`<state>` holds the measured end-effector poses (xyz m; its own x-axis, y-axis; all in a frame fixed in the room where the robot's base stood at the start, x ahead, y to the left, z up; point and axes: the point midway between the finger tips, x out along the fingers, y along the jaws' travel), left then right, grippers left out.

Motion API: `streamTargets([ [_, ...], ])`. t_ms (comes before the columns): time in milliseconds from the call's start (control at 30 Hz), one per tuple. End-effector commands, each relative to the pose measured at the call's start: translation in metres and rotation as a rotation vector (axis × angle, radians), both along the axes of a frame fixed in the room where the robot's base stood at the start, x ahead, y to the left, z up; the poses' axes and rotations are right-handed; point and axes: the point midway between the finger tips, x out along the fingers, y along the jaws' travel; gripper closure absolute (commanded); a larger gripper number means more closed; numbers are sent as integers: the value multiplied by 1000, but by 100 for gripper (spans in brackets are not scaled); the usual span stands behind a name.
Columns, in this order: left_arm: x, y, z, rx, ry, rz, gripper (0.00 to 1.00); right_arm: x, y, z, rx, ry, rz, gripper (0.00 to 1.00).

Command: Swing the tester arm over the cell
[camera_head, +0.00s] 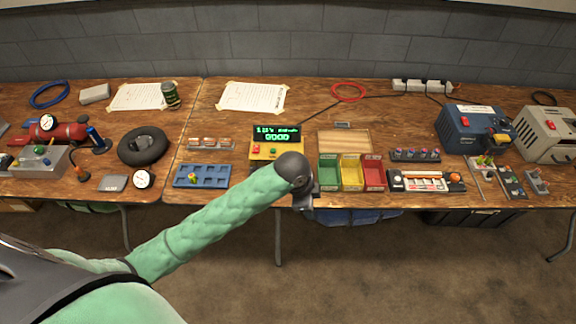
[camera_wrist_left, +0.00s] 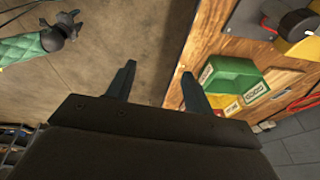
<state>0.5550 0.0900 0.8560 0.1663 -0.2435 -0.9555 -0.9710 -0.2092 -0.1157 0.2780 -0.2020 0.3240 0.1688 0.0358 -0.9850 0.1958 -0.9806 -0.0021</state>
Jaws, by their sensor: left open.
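The yellow tester (camera_head: 276,150) stands on the bench, its green-lit display on. A red button shows on its left. My left wrist hides part of its front right, and I cannot make out its swing arm or a cell under it. My left gripper (camera_head: 304,201) is at the bench's front edge, right of the tester and near the green bin. In the left wrist view its two fingers (camera_wrist_left: 157,80) are apart with nothing between them. A green-sleeved arm with a dark gripper (camera_wrist_left: 63,28), my right one, shows there at upper left; its jaws are unclear.
Right of the tester stand green (camera_head: 328,174), yellow (camera_head: 351,174) and red (camera_head: 373,174) bins. A blue tray (camera_head: 203,176) lies left of it, and a strip of parts (camera_head: 427,182) lies further right. The floor before the bench is open.

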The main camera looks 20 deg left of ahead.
Motion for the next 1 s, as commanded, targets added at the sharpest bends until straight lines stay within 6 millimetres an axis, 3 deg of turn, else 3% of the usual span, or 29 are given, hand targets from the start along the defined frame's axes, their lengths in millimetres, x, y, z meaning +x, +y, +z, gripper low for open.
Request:
streamTargets([
  [267, 48, 21, 13, 106, 11, -215, 48, -6, 8, -1, 9, 7, -3, 55],
  [600, 103, 71, 37, 229, 61, -415, 48, -8, 1, -2, 1, 8, -1, 55],
  [800, 125, 98, 51, 273, 89, -480, 48, -4, -9, -1, -10, 4, 4, 55],
  [1000, 132, 108, 55, 286, 103, -502, 48, 1, -6, 1, -6, -1, 2, 55],
])
